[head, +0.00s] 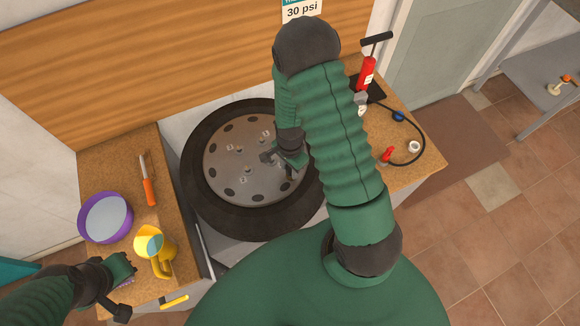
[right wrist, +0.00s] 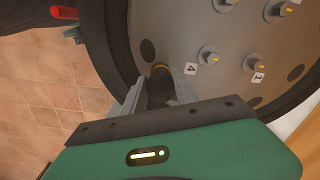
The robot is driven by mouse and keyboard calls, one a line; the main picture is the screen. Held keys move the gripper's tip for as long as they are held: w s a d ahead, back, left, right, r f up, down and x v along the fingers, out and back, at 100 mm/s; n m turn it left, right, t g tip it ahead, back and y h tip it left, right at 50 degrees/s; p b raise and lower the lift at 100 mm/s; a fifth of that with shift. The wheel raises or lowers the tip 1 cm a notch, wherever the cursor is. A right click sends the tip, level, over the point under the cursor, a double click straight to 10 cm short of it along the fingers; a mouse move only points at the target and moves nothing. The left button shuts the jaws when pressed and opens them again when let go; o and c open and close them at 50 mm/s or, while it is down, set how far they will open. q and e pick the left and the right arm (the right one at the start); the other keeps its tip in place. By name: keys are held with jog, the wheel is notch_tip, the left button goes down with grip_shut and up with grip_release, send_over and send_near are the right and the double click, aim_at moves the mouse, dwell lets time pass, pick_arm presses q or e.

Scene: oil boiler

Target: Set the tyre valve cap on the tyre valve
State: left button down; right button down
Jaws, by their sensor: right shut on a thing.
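The wheel (head: 222,165) lies flat, with a dark tyre (head: 205,205) around a grey disc. My right gripper (head: 291,172) is at the right part of the disc, partly hidden by its own arm. In the right wrist view, my right gripper (right wrist: 158,88) is shut on a small dark cylindrical piece (right wrist: 159,92), which looks like the valve cap. A yellowish band (right wrist: 160,68) shows at its far end, close to the disc's edge. I cannot tell the valve apart from it or whether they touch.
The left bench carries a purple-rimmed bowl (head: 106,217), a yellow jug (head: 160,256) and an orange-handled tool (head: 149,185). On the right bench stand a red pump (head: 366,74) and its black hose (head: 421,140). Several studs (right wrist: 208,56) stick up from the disc.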

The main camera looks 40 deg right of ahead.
jog(key=shift+f, duration=0.2)
jog(key=shift+f+b, duration=0.7)
jog(key=shift+f, duration=0.05)
jog(key=c, duration=0.9)
grip_release()
jog(key=shift+r, duration=0.1)
notch_tip(320, 180, up, 16)
jog(key=shift+r, duration=0.25)
